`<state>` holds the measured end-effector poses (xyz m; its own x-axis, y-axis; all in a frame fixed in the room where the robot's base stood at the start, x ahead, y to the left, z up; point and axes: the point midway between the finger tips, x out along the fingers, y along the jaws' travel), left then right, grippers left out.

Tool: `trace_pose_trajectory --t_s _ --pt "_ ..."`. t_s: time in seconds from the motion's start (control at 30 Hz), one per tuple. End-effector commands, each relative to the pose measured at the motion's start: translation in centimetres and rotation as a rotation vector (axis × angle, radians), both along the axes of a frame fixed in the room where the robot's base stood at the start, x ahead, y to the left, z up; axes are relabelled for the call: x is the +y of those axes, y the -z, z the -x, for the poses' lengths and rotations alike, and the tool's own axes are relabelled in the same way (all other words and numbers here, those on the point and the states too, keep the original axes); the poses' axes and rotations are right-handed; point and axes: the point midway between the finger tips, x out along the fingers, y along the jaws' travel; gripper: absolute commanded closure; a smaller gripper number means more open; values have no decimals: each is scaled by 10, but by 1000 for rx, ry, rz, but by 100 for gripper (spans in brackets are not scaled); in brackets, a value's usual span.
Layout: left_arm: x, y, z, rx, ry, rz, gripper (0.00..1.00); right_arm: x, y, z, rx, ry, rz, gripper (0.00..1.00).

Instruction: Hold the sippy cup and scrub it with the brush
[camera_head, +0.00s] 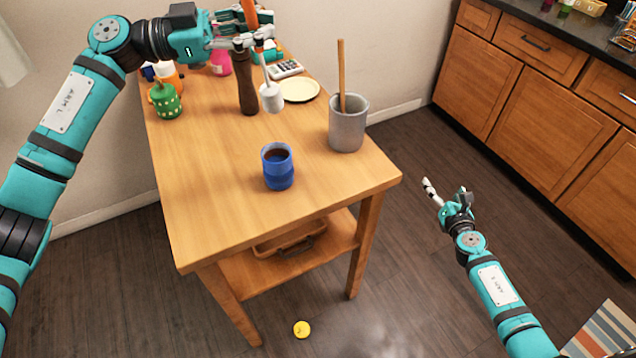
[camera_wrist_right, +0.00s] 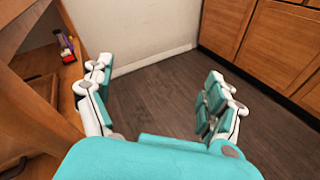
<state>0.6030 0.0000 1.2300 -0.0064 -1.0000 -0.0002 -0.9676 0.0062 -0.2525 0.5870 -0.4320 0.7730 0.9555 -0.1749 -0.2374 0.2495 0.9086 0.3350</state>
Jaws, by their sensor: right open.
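A blue cup (camera_head: 277,172) with a dark inside stands upright near the front of the wooden table. A green, light-spotted vessel (camera_head: 166,102) stands at the table's left edge; I cannot tell for sure which of the two is the sippy cup. My left gripper (camera_head: 248,38) is above the back of the table, shut on a brush with an orange handle (camera_head: 249,12) and a white head (camera_head: 271,98) hanging down. My right gripper (camera_head: 447,198) is open and empty, right of the table over the floor; its spread fingers show in the right wrist view (camera_wrist_right: 158,85).
A grey canister (camera_head: 347,128) with a wooden stick stands at the table's right edge. A brown mill (camera_head: 247,85), a yellow plate (camera_head: 299,90) and a calculator-like item (camera_head: 286,68) are at the back. A yellow ball (camera_head: 301,329) lies on the floor. The table's front left is clear.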

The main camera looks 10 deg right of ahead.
Motion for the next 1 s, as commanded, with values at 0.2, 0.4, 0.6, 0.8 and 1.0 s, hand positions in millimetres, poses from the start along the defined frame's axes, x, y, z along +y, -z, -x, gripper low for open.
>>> trace_pose_trajectory --t_s 0.2,0.4,0.6,0.8,1.0 --pt "0 0 0 0 0 0 100 42 -113 -41 -138 -232 486 11" --pt "0 0 0 0 0 0 100 163 -120 -30 -186 -523 489 11" --pt "0 0 0 0 0 0 100 269 -126 3 -251 -774 376 11" --pt "0 0 0 0 0 0 100 333 -142 34 -317 -935 301 11" --pt "0 0 0 0 0 0 100 356 -149 43 -346 -991 275 11"
